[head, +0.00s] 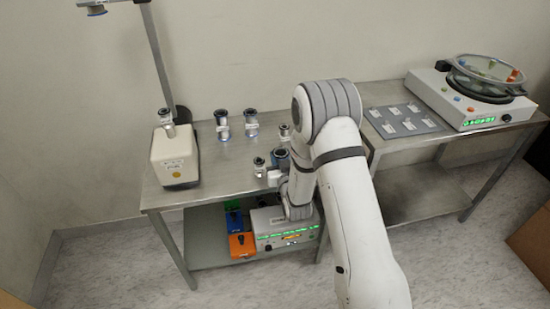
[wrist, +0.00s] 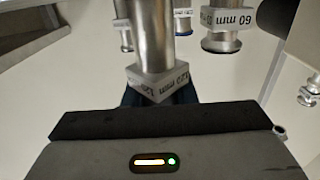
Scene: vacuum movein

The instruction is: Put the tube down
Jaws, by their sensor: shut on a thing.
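My gripper (wrist: 160,98) is shut on a metal tube (wrist: 154,35) with a white label ending in "mm"; the first digits are hard to read. Dark blue parts show beside the label, low between the jaws. In the head view my gripper (head: 275,179) is at the front of the left metal table, largely hidden by my arm. The tube there with a dark blue end (head: 281,159) appears to be the held one. Whether its lower end touches the table cannot be told.
Several other tubes stand on the left table (head: 212,160), including a short one (head: 259,167) close left of my gripper. A beige pump-like box (head: 174,157) stands at left; table room lies between.

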